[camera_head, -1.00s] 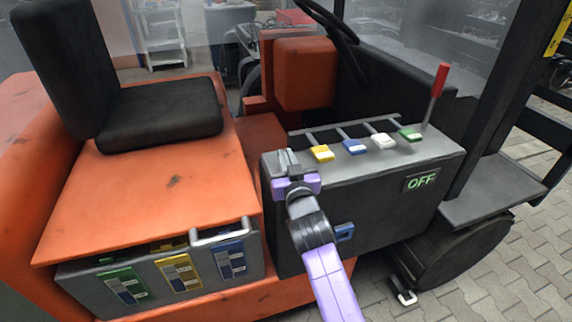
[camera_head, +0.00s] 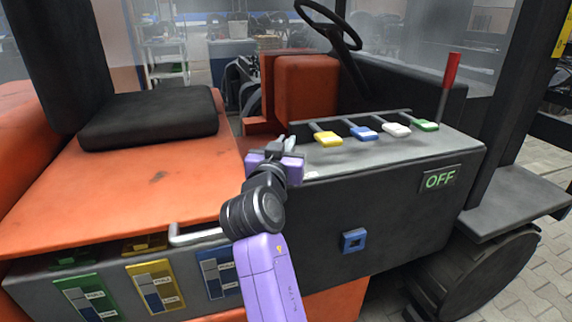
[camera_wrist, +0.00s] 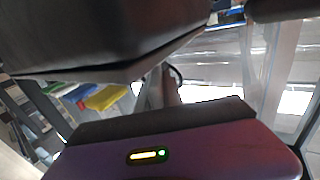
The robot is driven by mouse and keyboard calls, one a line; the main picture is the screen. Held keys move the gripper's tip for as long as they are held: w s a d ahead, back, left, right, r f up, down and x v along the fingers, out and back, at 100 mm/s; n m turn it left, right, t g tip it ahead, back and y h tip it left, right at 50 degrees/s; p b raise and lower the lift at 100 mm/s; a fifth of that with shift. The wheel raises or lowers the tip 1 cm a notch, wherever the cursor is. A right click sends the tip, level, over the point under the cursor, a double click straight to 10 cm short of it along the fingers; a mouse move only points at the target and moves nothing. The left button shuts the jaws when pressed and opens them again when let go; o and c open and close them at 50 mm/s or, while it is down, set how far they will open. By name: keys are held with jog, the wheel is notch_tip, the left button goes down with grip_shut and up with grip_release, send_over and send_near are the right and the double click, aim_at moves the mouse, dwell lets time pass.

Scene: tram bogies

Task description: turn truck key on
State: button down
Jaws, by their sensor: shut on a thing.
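My gripper (camera_head: 283,147) is at the left end of the dark console (camera_head: 400,215), near its top edge. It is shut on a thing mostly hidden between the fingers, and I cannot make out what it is. My gripper's purple body also shows low in the wrist view (camera_wrist: 180,155). A blue square fitting with a dark centre (camera_head: 354,240) sits on the console's front, apart from my gripper. A lit sign (camera_head: 440,179) at the console's upper right reads OFF. I cannot make out a key in either view.
Yellow (camera_head: 327,138), blue, white and green levers and a red-handled lever (camera_head: 449,75) line the console top. A panel with coloured switches (camera_head: 155,285) and a pale handle (camera_head: 200,235) is at lower left. A black seat (camera_head: 150,118) and steering wheel (camera_head: 330,25) stand behind.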

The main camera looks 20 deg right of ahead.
jog(key=shift+w+a+f+m+g+h+b, duration=0.15)
jog(key=shift+m+g+h+b, duration=0.75)
jog(key=shift+b, duration=0.85)
jog(key=shift+s+d+f+m+g+h+b, duration=0.15)
jog(key=shift+m+g+h+b, duration=0.5)
jog(key=shift+h+b, duration=0.75)
jog(key=shift+w+r+m+g+h+b, duration=0.1)
jog(key=shift+r+m+g+h+b, duration=0.1)
jog(key=shift+m+g+h+b, duration=1)
jog(key=shift+m+g+b, duration=0.35)
jog(key=shift+g+b, duration=0.1)
jog(key=shift+g, duration=0.2)
jog(key=c, duration=1.5)
grip_release()
jog(key=shift+a, duration=0.1)
jog(key=shift+p+v, duration=0.65)
jog(key=shift+v, duration=3.25)
jog(key=shift+r, duration=0.15)
